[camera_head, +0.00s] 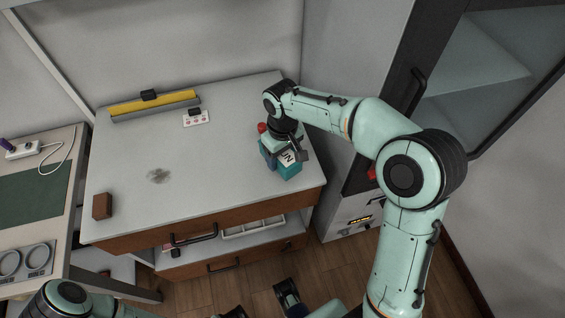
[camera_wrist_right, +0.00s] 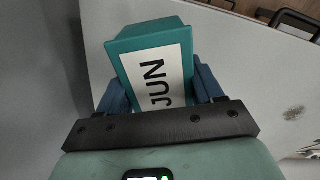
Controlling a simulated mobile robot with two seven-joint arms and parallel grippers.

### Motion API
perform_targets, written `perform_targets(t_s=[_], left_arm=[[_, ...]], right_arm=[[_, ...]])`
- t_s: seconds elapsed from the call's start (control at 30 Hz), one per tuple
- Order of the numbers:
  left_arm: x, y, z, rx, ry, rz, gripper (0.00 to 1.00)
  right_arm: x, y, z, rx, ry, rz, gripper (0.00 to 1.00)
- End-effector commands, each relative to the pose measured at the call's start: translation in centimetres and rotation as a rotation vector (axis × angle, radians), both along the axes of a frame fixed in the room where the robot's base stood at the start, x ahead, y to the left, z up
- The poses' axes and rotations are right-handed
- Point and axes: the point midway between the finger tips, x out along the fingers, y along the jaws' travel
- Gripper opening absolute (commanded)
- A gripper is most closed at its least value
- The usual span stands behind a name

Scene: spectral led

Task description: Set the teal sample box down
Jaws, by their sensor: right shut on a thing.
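The teal sample box (camera_head: 290,171) is at the right end of the grey worktop (camera_head: 200,165), near its front right corner. My right gripper (camera_head: 280,158) comes down over the box from behind and is shut on it. In the right wrist view the box (camera_wrist_right: 150,65) shows a white label reading "JUN" and sits between the two blue fingers of my right gripper (camera_wrist_right: 160,95). I cannot tell whether the underside of the box touches the worktop.
A red-topped thing (camera_head: 262,127) is close behind my right gripper. A brown block (camera_head: 102,206), a yellow bar (camera_head: 153,104) and a small white card (camera_head: 196,118) lie on the worktop. Its middle is clear apart from a dark smudge (camera_head: 159,176). A tall cabinet (camera_head: 350,120) stands to the right.

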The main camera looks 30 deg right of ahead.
Motion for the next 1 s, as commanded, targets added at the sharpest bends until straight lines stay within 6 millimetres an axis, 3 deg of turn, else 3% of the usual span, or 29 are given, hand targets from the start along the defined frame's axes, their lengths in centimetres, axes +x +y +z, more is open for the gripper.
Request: perform_targets(t_s=[0.2, 0.67, 0.7, 0.73, 1.0], left_arm=[[0.1, 0.0, -0.4, 0.001, -0.007, 0.001, 0.43], [0.2, 0.0, -0.6, 0.002, -0.011, 0.002, 0.43], [0.3, 0.0, -0.6, 0.002, -0.011, 0.002, 0.43], [0.3, 0.0, -0.6, 0.002, -0.011, 0.002, 0.43], [0.3, 0.0, -0.6, 0.002, -0.011, 0.002, 0.43]], right_arm=[[-0.1, 0.0, -3.3, 0.000, 0.004, -0.002, 0.26], [0.0, 0.0, -4.1, 0.000, 0.001, -0.001, 0.26], [0.0, 0.0, -4.1, 0.000, 0.002, -0.001, 0.79], [0.0, 0.0, -4.0, 0.000, 0.002, -0.001, 0.89], [0.0, 0.0, -4.0, 0.000, 0.002, -0.001, 0.92]])
